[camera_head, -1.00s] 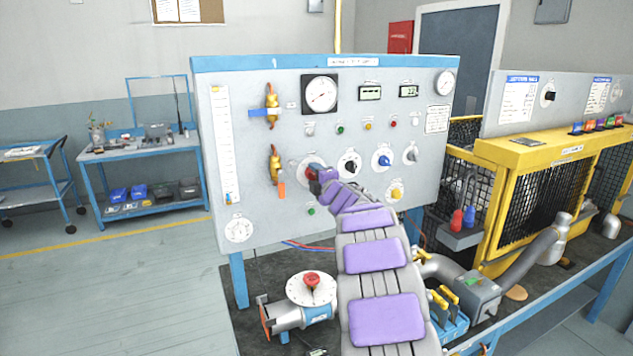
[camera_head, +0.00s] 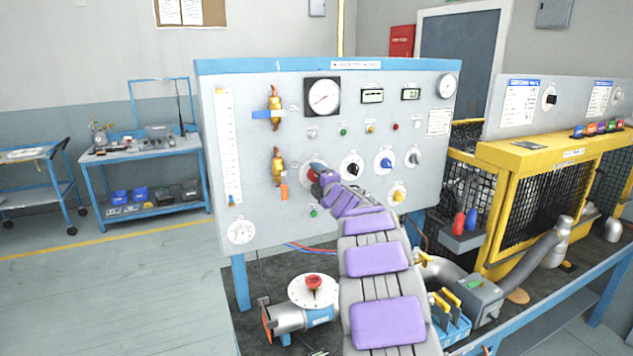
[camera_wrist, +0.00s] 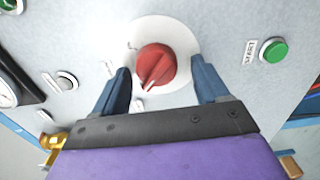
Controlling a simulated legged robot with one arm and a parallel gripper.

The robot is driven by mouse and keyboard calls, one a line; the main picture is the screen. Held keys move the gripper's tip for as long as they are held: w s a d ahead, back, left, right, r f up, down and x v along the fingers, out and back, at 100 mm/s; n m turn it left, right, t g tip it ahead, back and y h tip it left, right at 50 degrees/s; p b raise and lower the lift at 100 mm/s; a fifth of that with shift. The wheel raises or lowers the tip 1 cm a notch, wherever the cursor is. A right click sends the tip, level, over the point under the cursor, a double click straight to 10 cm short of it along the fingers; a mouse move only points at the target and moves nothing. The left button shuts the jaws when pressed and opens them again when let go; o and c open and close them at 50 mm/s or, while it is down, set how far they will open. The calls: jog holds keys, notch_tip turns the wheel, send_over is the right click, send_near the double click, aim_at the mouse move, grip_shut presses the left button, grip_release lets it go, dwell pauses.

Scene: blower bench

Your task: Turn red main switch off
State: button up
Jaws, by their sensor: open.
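The red main switch (camera_wrist: 156,66) is a round red knob on a white disc, with a pointer line on its face, on the grey panel (camera_head: 270,215). In the wrist view my gripper (camera_wrist: 162,82) is open, with one dark blue finger on each side of the knob. Gaps show between the fingers and the knob, and I cannot tell if either touches it. In the head view the knob (camera_head: 314,170) is partly hidden by my gripper (camera_head: 318,181), which reaches it at the panel's middle.
A green button (camera_wrist: 273,50) sits right of the knob in the wrist view. A black knob (camera_head: 351,168) and a blue knob (camera_head: 384,160) are to its right in the head view. A yellow valve with an orange tag (camera_head: 284,191) is close on its left.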

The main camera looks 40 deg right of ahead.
jog(key=p+v, duration=0.1)
jog(key=v, duration=1.6)
jog(key=shift+p, duration=0.4)
jog(key=shift+a, duration=0.1)
